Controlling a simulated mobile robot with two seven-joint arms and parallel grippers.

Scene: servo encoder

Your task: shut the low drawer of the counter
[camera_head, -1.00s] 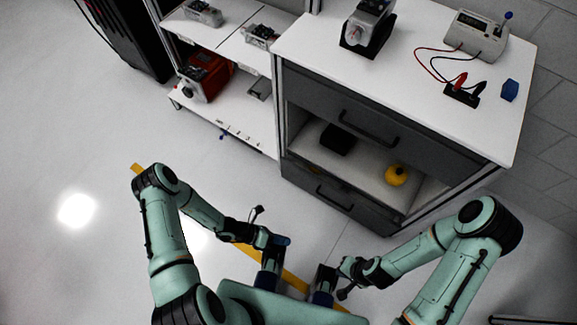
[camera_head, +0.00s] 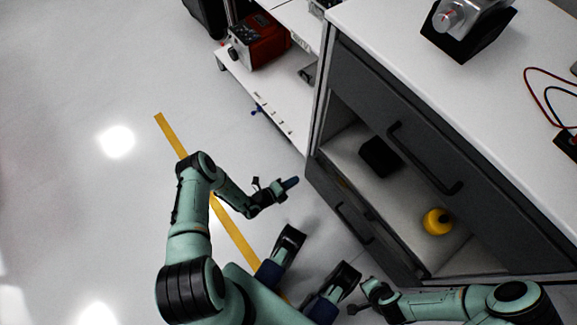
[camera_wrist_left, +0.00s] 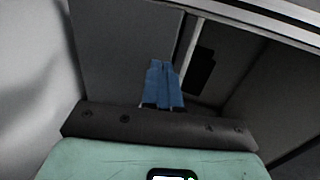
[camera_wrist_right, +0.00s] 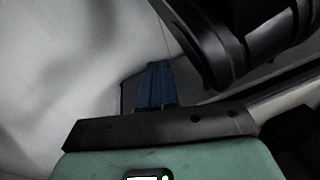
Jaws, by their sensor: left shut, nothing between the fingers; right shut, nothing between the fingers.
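The grey counter (camera_head: 480,190) stands at the right in the head view. Its low drawer (camera_head: 375,245) has a dark front with a bar handle (camera_head: 353,221), below an open compartment. I cannot tell exactly how far the drawer stands out. My left gripper (camera_head: 291,183) is shut and empty, just left of the drawer's left end, with a small apparent gap. Its blue fingers (camera_wrist_left: 163,84) show together in the left wrist view, before grey panels. My right gripper (camera_head: 354,308) is low in the head view, near my base; its blue fingers (camera_wrist_right: 155,85) are shut and empty.
The compartment holds a black box (camera_head: 380,157) and a yellow round object (camera_head: 437,222). An upper drawer handle (camera_head: 422,160) juts out above. A low white shelf (camera_head: 275,95) with a red device (camera_head: 259,42) adjoins the counter. The floor at left is clear, with a yellow stripe (camera_head: 235,233).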

